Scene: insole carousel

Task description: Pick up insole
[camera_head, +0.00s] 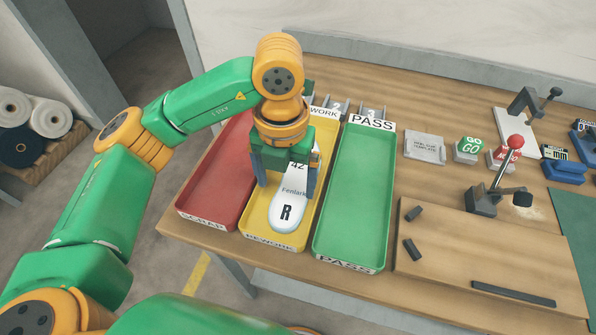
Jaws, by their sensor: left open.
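The left gripper is open. Its palm and wrist hide the insole's far end, and I cannot tell whether the fingers touch the insole. My right gripper is not in view.
A red SCRAP tray (208,190) stands to the left and an empty green PASS tray (352,200) to the right. A red-knobbed lever (497,180) stands on the wooden board (450,245), with dark bars lying there. GO (467,150) and red blocks stand behind.

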